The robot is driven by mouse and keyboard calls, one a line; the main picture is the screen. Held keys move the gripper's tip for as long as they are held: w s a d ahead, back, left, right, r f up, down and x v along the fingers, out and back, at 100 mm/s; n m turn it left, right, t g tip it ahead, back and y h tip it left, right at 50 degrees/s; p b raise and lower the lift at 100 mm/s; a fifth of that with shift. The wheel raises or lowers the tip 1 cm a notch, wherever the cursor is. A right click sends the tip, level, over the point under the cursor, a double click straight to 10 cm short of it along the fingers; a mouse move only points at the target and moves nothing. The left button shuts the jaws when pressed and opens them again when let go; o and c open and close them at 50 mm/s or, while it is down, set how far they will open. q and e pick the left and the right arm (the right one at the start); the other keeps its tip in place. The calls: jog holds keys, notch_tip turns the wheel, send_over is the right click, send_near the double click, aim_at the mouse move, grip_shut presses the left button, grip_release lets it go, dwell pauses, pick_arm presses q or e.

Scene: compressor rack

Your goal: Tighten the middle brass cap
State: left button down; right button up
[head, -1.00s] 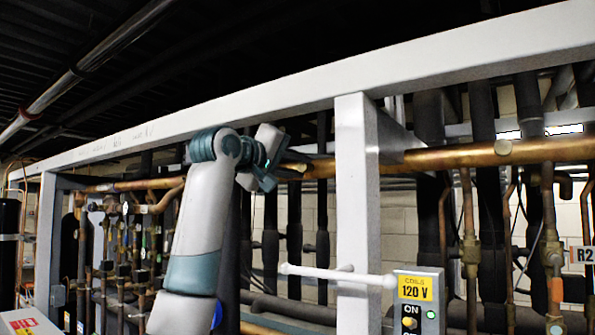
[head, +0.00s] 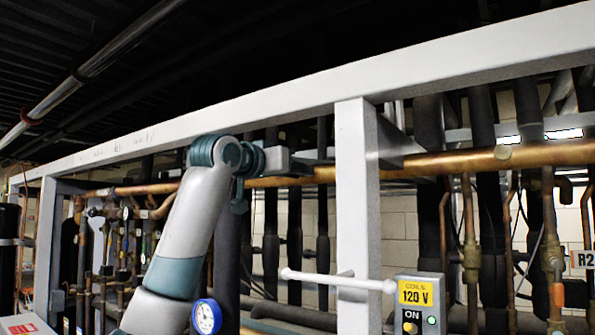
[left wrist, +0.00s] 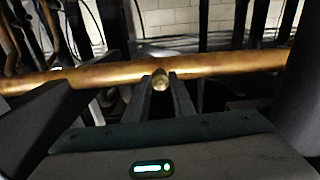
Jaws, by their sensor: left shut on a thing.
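The copper pipe (head: 440,162) runs across the rack below the grey beam. A round brass cap (left wrist: 160,80) on this pipe shows in the left wrist view, between the two finger ends of my left gripper (left wrist: 161,83). The fingers are closed on the cap's sides. In the head view my left gripper (head: 302,162) reaches the pipe left of the grey post and hides this cap. Another brass cap (head: 502,152) sits on the pipe further right, with nothing at it. My right gripper is not in view.
The grey upright post (head: 357,210) stands close right of my left gripper. A round gauge (head: 207,316) shows beside my left arm. Dark pipes stand behind.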

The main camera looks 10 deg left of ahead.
pick_arm(q)
jog(key=shift+w+f+m+p, duration=0.1)
jog(key=shift+f+m+p, duration=0.05)
jog(key=shift+m, duration=0.65)
jog(key=shift+f+m+p, duration=0.1)
jog(key=shift+m+p, duration=0.05)
jog(key=shift+m, duration=0.65)
jog(key=c, duration=1.7)
grip_release()
jog(key=shift+c, duration=0.2)
jog(key=shift+o, duration=1.1)
jog(key=shift+r, duration=0.15)
